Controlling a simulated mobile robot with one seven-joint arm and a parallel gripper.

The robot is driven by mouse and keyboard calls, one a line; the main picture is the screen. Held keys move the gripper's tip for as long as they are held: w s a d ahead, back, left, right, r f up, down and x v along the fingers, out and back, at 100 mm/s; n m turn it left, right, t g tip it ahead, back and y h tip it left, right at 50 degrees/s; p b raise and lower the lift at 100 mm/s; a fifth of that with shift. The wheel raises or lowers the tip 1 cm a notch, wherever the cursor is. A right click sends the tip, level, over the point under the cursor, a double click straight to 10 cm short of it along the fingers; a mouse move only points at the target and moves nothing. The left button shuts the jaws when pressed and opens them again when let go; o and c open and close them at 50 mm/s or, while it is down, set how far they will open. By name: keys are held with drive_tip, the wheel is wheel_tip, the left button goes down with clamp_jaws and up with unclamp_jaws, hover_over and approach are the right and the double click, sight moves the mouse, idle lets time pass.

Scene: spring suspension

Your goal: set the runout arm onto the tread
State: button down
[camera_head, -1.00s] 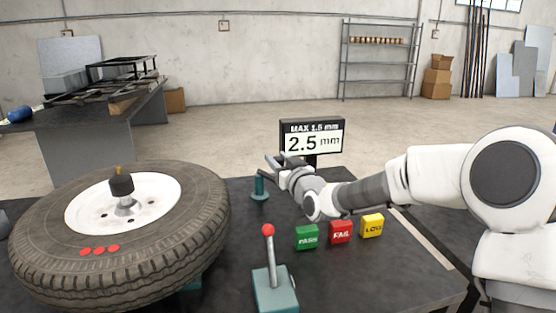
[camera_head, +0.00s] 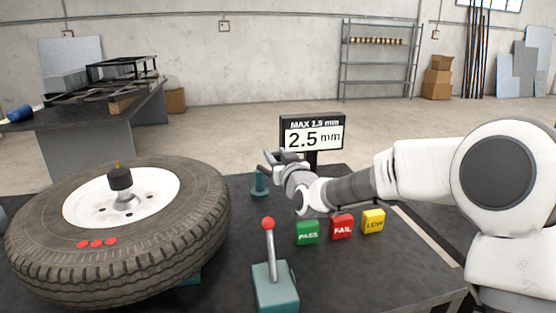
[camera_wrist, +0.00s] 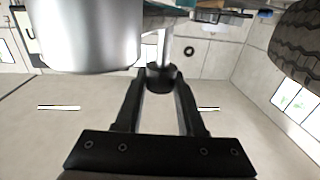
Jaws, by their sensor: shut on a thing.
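A black tyre (camera_head: 180,240) on a white wheel (camera_head: 155,190) is mounted at the left, its tread facing my side and the right. The runout arm's teal post (camera_head: 259,188) stands on the bench right of the tyre, apart from the tread. My gripper (camera_head: 270,158) is at the top of this post, partly hiding the arm. In the wrist view my gripper (camera_wrist: 160,92) has its fingertips closed on a black knob (camera_wrist: 160,76) on a pale rod, which I take as part of the runout arm. The tread also shows at the upper right there (camera_wrist: 300,40).
A display (camera_head: 313,135) reads 2.5 mm under MAX 1.5 mm, behind my gripper. Green PASS (camera_head: 307,232), red FAIL (camera_head: 342,226) and yellow LOW (camera_head: 373,221) blocks sit in front of my arm. A red-knobbed lever (camera_head: 270,255) stands at the front.

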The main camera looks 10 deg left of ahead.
drive_tip(key=shift+s+a+m+h+b, duration=0.25)
drive_tip(key=shift+m+h+b, duration=0.15)
drive_tip(key=shift+b, duration=0.05)
drive_tip(key=c, duration=0.5)
unclamp_jaws()
drive_tip(key=p+v, duration=0.2)
drive_tip(key=v, duration=1.5)
drive_tip(key=shift+s+f, duration=0.3)
drive_tip(key=shift+f, duration=0.05)
